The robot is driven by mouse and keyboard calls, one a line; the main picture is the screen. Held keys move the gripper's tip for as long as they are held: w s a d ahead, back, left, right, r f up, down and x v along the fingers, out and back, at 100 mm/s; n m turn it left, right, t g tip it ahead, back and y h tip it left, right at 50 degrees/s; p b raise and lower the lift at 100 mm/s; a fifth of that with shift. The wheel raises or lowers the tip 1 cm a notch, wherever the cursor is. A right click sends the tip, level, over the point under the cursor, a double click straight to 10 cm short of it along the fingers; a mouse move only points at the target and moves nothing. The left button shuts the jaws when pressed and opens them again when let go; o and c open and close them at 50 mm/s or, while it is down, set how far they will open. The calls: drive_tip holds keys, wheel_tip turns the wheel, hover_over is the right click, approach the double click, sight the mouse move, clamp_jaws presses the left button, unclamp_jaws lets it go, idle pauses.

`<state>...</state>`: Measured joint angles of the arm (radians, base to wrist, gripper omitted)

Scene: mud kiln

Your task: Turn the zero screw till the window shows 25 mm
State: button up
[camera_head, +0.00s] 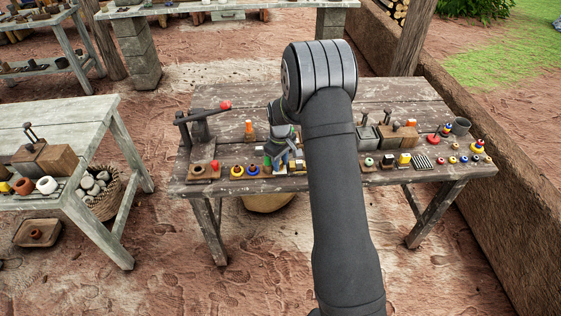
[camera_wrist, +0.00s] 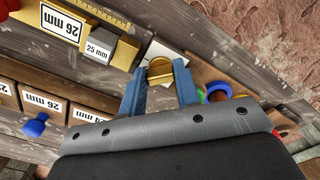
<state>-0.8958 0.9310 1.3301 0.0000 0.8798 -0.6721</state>
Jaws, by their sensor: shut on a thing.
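In the wrist view my gripper (camera_wrist: 158,84) has its two blue fingers either side of a brass, round-topped piece (camera_wrist: 160,66), which looks like the zero screw, and is shut on it. Left of it, a brass-framed white plate (camera_wrist: 62,25) reads "26 mm" beside a row of fine scale marks; it looks like the window. A smaller grey block (camera_wrist: 98,50) next to it is labelled "25 mm". In the head view my gripper (camera_head: 283,160) is low over the middle of the wooden table (camera_head: 240,100); my arm hides part of the tabletop there, and the screw cannot be made out.
Wooden blocks labelled "26 mm" (camera_wrist: 42,103) and a blue knob (camera_wrist: 35,125) lie left in the wrist view. Coloured rings (camera_wrist: 214,92) lie to the right.

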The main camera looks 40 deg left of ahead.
drive_tip(key=shift+m, duration=0.6)
drive_tip(key=o, duration=1)
drive_tip(key=shift+w, duration=0.1)
